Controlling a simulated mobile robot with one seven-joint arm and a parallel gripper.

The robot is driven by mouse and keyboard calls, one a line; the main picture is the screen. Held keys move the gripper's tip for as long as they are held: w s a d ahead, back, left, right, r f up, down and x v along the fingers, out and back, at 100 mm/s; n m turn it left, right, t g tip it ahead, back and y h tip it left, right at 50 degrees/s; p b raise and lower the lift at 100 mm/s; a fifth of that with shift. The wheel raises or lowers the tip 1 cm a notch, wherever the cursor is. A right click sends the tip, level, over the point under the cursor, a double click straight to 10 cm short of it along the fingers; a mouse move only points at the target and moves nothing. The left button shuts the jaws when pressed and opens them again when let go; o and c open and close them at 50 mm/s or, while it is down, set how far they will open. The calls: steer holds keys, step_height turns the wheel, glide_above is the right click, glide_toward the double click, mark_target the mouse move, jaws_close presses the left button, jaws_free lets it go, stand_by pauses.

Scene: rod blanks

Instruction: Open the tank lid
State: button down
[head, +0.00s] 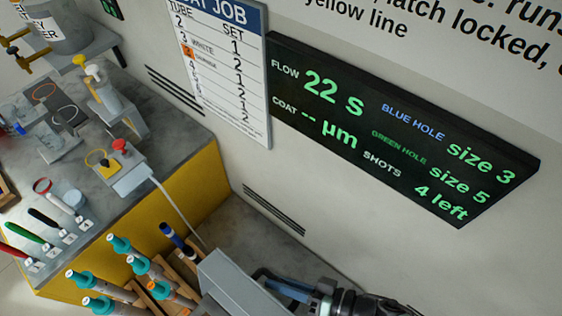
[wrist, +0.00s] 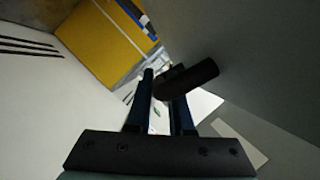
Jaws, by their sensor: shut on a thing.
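A grey box-like body (head: 235,285), which looks like the tank or its lid, is at the bottom of the head view, cut off by the frame edge. In the wrist view its grey face (wrist: 255,60) fills the upper right. A short black handle (wrist: 190,79) sticks out from that face. My gripper (head: 268,280) reaches the grey body from the right with its blue fingers. In the wrist view my gripper (wrist: 162,88) has its fingers shut on the handle's end. I cannot tell where the lid's edge is or how far it is open.
Teal-capped rods (head: 140,265) stand in a wooden rack just left of the grey body. A yellow-sided bench (head: 190,190) with bottles, pens and a red-button box (head: 130,175) is behind. A dark display (head: 400,130) and job board (head: 225,75) are on the wall.

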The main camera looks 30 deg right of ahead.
steer(key=a+r+p, duration=0.1)
steer(key=p, duration=0.1)
steer(key=s+a+r+n+p, duration=0.1)
steer(key=p, duration=0.1)
steer(key=shift+s+a+h, duration=0.1)
steer(key=shift+a+h, duration=0.2)
steer(key=shift+a, duration=0.1)
steer(key=c, duration=0.8)
jaws_free()
steer(key=shift+r, duration=0.1)
steer(key=b+v, duration=0.1)
steer(key=v, duration=1.2)
